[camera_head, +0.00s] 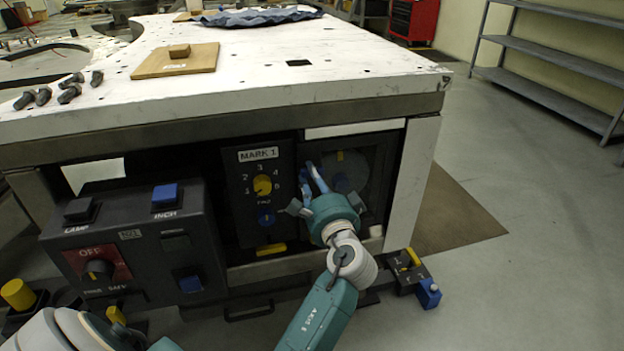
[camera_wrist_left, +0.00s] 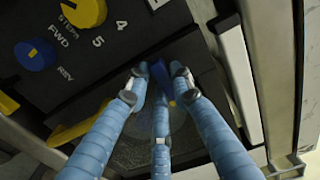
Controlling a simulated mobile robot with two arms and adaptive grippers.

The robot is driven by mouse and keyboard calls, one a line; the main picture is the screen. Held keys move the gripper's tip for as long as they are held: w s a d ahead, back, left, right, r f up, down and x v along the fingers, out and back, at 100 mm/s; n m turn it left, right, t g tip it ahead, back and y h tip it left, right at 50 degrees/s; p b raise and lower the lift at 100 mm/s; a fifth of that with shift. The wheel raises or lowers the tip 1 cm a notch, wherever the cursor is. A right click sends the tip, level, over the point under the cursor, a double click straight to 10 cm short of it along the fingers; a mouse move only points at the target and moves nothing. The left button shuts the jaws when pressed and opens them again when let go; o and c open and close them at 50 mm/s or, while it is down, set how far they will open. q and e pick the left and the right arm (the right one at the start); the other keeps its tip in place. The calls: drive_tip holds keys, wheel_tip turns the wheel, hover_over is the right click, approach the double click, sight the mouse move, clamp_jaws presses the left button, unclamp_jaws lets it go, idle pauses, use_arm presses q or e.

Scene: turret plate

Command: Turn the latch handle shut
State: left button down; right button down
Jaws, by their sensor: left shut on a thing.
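My left gripper (camera_head: 318,190) is at the dark panel with a grey round disc (camera_head: 345,178), right of the MARK 1 dial panel. In the left wrist view its three blue fingers (camera_wrist_left: 160,85) close around a dark blue piece, which I take to be the latch handle (camera_wrist_left: 163,76). Fingers hide much of the handle, and its exact angle is hard to tell. A yellow mark (camera_head: 340,156) shows on the panel above the disc. My right gripper is not in view.
The MARK 1 panel (camera_head: 235,205), with a yellow knob (camera_head: 262,185) and a blue knob (camera_head: 266,217), is close left of my gripper. A black control box (camera_head: 140,245) stands farther left. A white table leg (camera_head: 408,190) bounds the right. Open floor lies beyond.

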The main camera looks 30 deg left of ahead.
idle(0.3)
use_arm(q)
drive_tip(key=c, duration=1.5)
unclamp_jaws()
